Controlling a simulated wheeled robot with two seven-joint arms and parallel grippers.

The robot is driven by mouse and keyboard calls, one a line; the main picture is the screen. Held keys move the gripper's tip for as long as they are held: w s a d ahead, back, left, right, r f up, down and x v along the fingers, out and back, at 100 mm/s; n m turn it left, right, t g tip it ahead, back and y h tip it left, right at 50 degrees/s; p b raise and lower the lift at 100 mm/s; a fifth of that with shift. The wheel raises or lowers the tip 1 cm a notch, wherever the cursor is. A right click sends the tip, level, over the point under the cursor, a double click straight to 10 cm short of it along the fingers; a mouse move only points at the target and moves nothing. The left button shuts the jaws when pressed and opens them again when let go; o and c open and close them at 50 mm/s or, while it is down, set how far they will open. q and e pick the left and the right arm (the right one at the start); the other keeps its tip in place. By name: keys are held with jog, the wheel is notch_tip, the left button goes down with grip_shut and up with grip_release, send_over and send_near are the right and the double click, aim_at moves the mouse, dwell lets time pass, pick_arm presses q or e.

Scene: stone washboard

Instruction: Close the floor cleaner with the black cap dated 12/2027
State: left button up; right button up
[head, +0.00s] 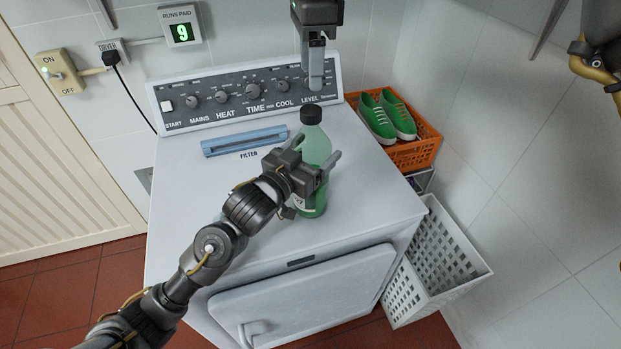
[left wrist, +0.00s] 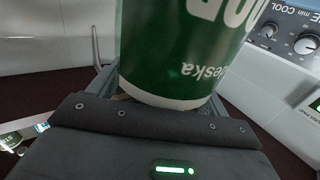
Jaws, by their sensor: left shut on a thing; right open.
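The floor cleaner is a green see-through bottle (head: 316,148) standing upright on top of the white dryer. My left gripper (head: 318,172) is shut around its body from the left and front. In the left wrist view the bottle's green label (left wrist: 185,50) with white lettering fills the space between the fingers. A black cap (head: 311,114) sits at the top of the bottle's neck; how tightly it sits cannot be told, and no date is legible. My right gripper (head: 316,86) points down just above the cap, apart from it. It is open, its fingers seen nearly edge-on.
The dryer's control panel (head: 245,98) stands behind the bottle, with a blue filter strip (head: 244,141) in front of it. An orange crate (head: 418,152) with green shoes (head: 388,117) is at the right. A white basket (head: 440,262) stands below it. The dryer top's left side is clear.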

aim_at(311, 109)
jog(key=shift+n, duration=0.7)
jog(key=shift+f, duration=0.15)
jog(key=shift+f, duration=3.85)
